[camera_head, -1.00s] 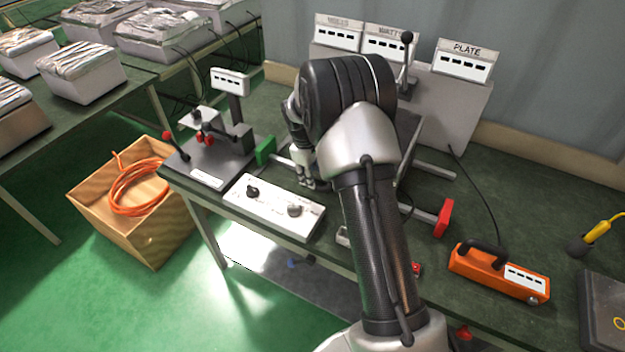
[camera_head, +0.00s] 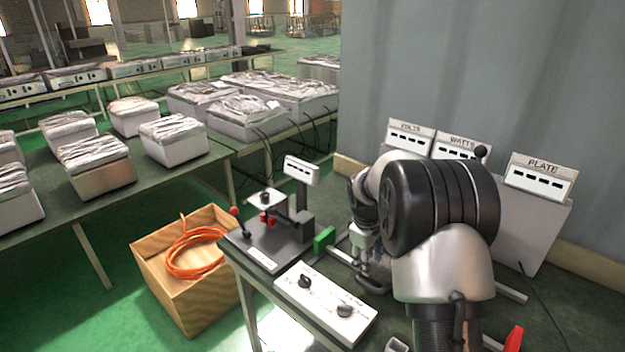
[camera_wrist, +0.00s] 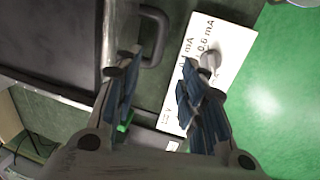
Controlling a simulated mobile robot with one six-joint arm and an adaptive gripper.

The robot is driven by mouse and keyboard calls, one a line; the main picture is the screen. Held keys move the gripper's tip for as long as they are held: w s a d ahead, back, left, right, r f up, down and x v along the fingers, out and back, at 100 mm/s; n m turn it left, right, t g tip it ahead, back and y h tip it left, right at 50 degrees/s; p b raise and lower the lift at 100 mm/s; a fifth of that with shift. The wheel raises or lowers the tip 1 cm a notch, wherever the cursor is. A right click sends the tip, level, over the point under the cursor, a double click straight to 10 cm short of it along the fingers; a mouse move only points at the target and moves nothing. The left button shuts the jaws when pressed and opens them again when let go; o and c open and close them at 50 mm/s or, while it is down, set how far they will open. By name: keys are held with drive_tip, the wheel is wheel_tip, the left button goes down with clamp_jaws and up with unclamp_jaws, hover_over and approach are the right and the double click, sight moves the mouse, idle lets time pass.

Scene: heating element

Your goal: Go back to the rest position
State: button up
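My arm reaches over the green bench in the head view. My gripper (camera_head: 372,272) points down behind the white control panel (camera_head: 325,305) and is partly hidden by my arm. In the wrist view, the two blue-padded fingers of my gripper (camera_wrist: 162,62) stand apart, with nothing held between them. The white panel (camera_wrist: 222,50) with its "mA" markings lies beyond and to the right of the fingertips. A dark box with a handle (camera_wrist: 158,38) is at the upper left there.
Meters labelled VOLTS (camera_head: 405,142), WATTS (camera_head: 456,148) and PLATE (camera_head: 540,178) stand behind my arm. A small black stand (camera_head: 270,245) with red knobs is left of the panel. A wooden crate (camera_head: 165,275) with orange cable sits on the floor.

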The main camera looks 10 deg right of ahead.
drive_tip(key=s+a+r+m+t, duration=0.15)
drive_tip(key=s+a+r, duration=0.25)
drive_tip(key=s+r, duration=0.45)
drive_tip(key=s+a+r+m, duration=0.3)
drive_tip(key=s+r, duration=0.5)
drive_tip(key=r, duration=0.1)
drive_tip(key=s+a+m+t+y, duration=0.1)
drive_tip(key=s+a, duration=0.1)
drive_tip(key=s, duration=0.7)
drive_tip(key=s+a+m, duration=0.2)
drive_tip(key=s+a, duration=0.1)
drive_tip(key=s, duration=0.7)
drive_tip(key=shift+t+y, duration=0.35)
drive_tip(key=shift+y, duration=0.05)
drive_tip(key=shift+r, duration=0.1)
drive_tip(key=shift+c, duration=0.4)
